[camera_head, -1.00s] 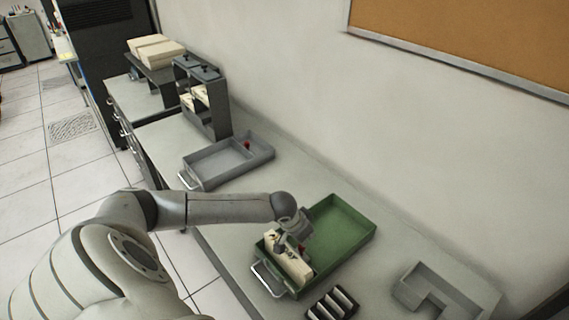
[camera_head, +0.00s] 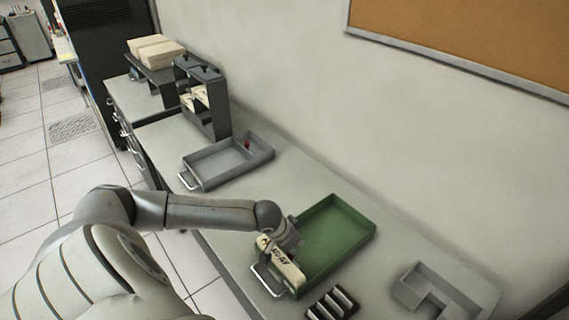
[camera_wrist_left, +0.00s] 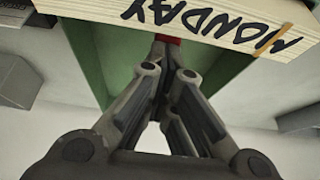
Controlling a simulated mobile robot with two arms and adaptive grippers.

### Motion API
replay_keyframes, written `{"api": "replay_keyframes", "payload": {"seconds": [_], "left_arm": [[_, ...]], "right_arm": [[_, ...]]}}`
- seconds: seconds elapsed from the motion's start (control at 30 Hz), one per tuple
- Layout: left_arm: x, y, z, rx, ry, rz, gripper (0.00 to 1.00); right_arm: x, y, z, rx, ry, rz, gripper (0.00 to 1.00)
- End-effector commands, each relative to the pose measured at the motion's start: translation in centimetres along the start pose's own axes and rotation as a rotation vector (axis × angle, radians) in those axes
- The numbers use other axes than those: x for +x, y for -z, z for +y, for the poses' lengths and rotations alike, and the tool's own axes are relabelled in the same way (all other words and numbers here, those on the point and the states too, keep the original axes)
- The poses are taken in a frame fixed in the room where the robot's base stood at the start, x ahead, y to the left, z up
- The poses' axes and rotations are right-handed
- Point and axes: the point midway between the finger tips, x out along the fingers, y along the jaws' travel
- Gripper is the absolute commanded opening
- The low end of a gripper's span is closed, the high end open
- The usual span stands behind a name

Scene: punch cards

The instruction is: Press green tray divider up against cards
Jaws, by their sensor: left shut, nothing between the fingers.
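The green tray (camera_head: 345,225) lies on the bench with its metal handle (camera_head: 266,283) at the front. A block of cream cards (camera_head: 283,264) marked MONDAY stands at the tray's handle end. The cards also show across the top of the left wrist view (camera_wrist_left: 225,28). My left gripper (camera_head: 291,252) is at the inner side of the cards, its fingers shut and empty. In the left wrist view its fingertips (camera_wrist_left: 168,68) point at a small red piece (camera_wrist_left: 168,39) right beside the cards. The red piece may belong to the divider, which is mostly hidden; contact is unclear.
A grey tray (camera_head: 207,182) with a small red piece sits farther back. A dark card rack (camera_head: 217,112) stands behind it. A black slotted holder (camera_head: 333,302) and a grey angular tray (camera_head: 408,290) are close on the right. The rest of the green tray is empty.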

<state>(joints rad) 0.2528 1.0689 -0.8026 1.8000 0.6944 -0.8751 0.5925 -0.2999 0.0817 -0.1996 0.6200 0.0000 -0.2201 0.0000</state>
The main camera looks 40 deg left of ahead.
Motion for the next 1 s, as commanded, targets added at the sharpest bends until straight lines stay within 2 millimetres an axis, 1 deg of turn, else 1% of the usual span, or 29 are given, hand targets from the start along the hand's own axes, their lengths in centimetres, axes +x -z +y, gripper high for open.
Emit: {"api": "replay_keyframes", "payload": {"seconds": [0.03, 0.47, 0.57, 0.73, 1.0], "left_arm": [[1.9, -5.2, 0.8, -0.002, -0.009, -0.102, 0.0], [1.9, -5.0, 0.8, -0.003, -0.009, -0.101, 0.0], [1.3, -5.0, 0.8, -0.002, -0.009, -0.1, 0.0], [-0.5, -5.0, 0.8, -0.002, -0.009, -0.101, 0.0], [-3.4, -4.9, 0.7, -0.001, -0.006, -0.1, 0.0]], "right_arm": [[0.5, 0.0, 0.0, 0.0, 0.0, 0.0, 0.4], [0.5, 0.0, 0.0, 0.0, 0.0, 0.0, 0.4], [0.5, -0.1, -0.1, 0.0, 0.001, -0.001, 0.4], [0.5, -0.1, -0.1, 0.0, 0.001, -0.001, 0.4], [0.3, 0.4, -0.3, 0.001, 0.003, 0.006, 0.4]]}}
